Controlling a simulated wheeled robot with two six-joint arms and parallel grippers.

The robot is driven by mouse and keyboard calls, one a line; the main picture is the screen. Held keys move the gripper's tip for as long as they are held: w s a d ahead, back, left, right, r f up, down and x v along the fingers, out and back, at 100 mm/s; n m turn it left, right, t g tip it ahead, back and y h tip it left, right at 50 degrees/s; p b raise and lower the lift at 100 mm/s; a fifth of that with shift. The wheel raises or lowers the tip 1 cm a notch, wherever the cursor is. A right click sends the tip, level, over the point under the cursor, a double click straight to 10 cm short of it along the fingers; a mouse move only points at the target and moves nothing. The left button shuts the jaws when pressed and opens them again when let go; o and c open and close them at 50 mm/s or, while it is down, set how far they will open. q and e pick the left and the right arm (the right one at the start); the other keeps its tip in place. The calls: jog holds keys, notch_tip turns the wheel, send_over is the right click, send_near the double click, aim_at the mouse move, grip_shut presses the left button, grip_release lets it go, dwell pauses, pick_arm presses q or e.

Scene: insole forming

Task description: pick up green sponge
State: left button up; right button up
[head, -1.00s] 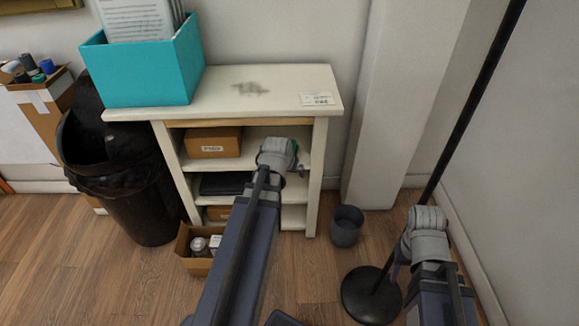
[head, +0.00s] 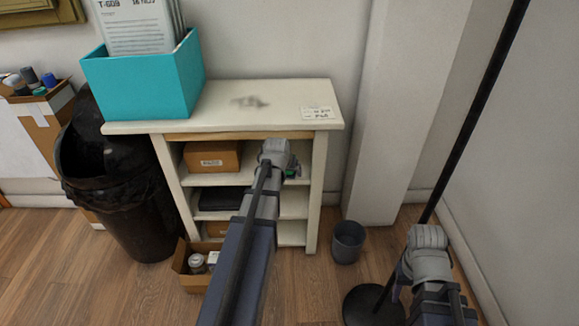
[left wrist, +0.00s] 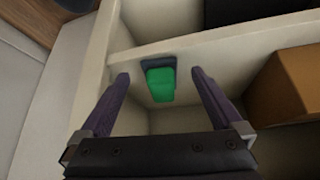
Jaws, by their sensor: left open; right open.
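The green sponge (left wrist: 160,84) sits on a cream shelf of the small bookcase, with a dark grey part along its far edge in the left wrist view. My left gripper (left wrist: 158,76) is open, its two fingers on either side of the sponge with gaps, not touching it.
A brown box (head: 212,161) stands on the same shelf to the left. The bookcase top (head: 285,103) carries a teal box (head: 150,85). A black bin (head: 125,200), a grey bucket (head: 348,243) and a black pole (head: 470,115) stand around it.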

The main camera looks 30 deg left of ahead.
pick_arm(q)
jog(key=w, duration=0.2)
jog(key=w+a, duration=0.1)
jog(key=shift+w+a, duration=0.2)
jog(key=shift+w, duration=0.2)
jog(key=b+x, duration=0.2)
jog(key=shift+w+a+f, duration=0.1)
jog(key=shift+w+f, duration=0.1)
jog(key=shift+w, duration=0.15)
jog(key=shift+w+a+f+b, duration=0.1)
jog(key=shift+w+f+b, duration=0.15)
jog(key=shift+f+b, duration=0.1)
jog(key=shift+r, duration=0.1)
pick_arm(e)
notch_tip(320, 180, down, 3)
jog(key=shift+r, duration=0.2)
pick_arm(q)
jog(key=c, duration=1.4)
jog(key=shift+s+r, duration=0.1)
jog(key=shift+r, duration=0.1)
pick_arm(e)
jog(key=shift+a+r, duration=0.15)
jog(key=shift+a, duration=0.05)
